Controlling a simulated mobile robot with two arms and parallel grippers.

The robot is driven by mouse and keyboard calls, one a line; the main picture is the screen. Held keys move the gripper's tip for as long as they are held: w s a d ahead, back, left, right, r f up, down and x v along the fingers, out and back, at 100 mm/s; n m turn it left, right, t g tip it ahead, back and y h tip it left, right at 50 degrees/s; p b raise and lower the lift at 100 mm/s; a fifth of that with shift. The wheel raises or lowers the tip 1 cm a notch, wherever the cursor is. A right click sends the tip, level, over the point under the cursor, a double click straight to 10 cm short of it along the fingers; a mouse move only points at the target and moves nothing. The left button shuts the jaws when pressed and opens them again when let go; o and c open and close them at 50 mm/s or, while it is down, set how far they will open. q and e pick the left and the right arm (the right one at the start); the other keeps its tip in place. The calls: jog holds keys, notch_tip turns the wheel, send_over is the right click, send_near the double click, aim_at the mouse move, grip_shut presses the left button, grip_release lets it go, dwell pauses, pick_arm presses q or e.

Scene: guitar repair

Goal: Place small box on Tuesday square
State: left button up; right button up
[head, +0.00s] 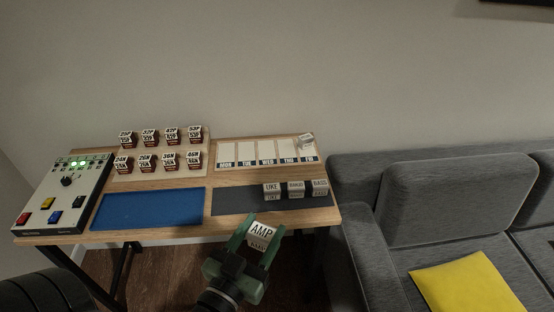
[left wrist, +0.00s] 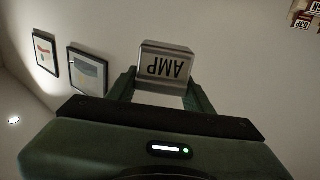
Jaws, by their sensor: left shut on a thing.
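My left gripper (head: 253,237) is shut on a small white box labelled AMP (head: 262,231), just off the table's front edge. The AMP box also shows in the left wrist view (left wrist: 164,66), between the green fingers (left wrist: 160,92). The day board (head: 267,166) lies at the back right of the table with squares marked MON to FRI. The Tuesday square (head: 246,153) is bare. On the Friday square a small white box (head: 306,140) sits at the far end. My right gripper is not in view.
More small white boxes (head: 296,188) stand on a dark grey mat (head: 235,201), in front of the day board. Several labelled boxes (head: 148,138) stand on a tray at the back left. A blue mat (head: 148,209) is bare. A control box (head: 62,192) stands at the left; a sofa (head: 420,190) at the right.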

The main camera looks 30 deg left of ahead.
pick_arm(q)
jog(key=w+a+n+g+y+p, duration=0.1)
jog(key=w+a+n+y+p, duration=0.2)
jog(key=w+a, duration=0.6)
jog(key=w+a+n+g+y+p, duration=0.1)
jog(key=w+a+n+y+p, duration=0.2)
jog(key=w, duration=1.1)
jog(key=a+y, duration=0.3)
jog(key=a, duration=0.3)
jog(key=shift+a+r, duration=0.1)
notch_tip(320, 180, down, 15)
jog(key=b, duration=1)
jog(key=shift+r+b, duration=0.15)
jog(key=shift+b, duration=0.15)
jog(key=shift+f+b, duration=0.95)
jog(key=shift+f, duration=1.55)
jog(key=shift+f, duration=0.2)
jog(key=o, duration=1.4)
